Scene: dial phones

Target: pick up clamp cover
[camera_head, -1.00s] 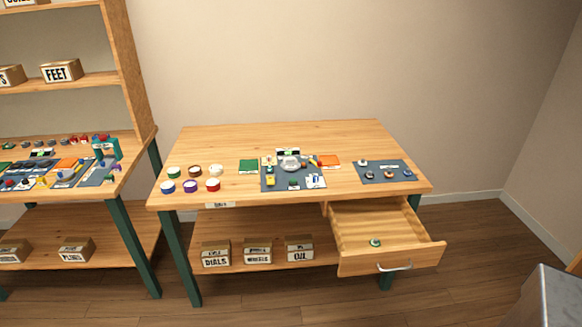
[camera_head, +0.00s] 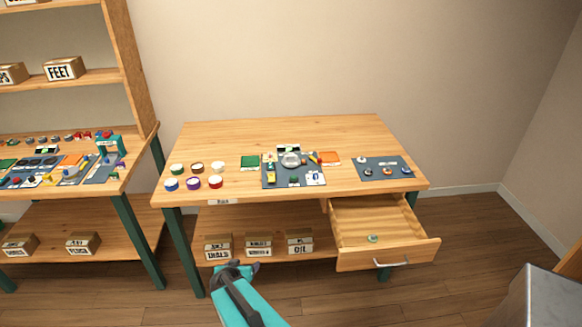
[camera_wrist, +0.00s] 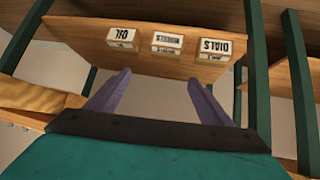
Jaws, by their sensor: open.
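My gripper (camera_head: 237,267) is open and empty, in front of the table's lower shelf at the bottom of the head view. In the wrist view its two purple-grey fingers (camera_wrist: 157,97) are spread apart, with nothing between them. I cannot tell for sure which thing is the clamp cover. A small green part (camera_head: 373,238) lies in the open drawer (camera_head: 350,262) at the table's right. Several small parts lie on the blue-grey mat (camera_head: 275,182) on the tabletop, too small to make out.
Labelled boxes, such as the dials box (camera_head: 217,247) and the oil box (camera_head: 299,242), stand on the lower shelf. Several round pots (camera_head: 193,183) stand at the table's left. A second mat (camera_head: 368,161) with small parts lies at the right. The back of the tabletop is clear.

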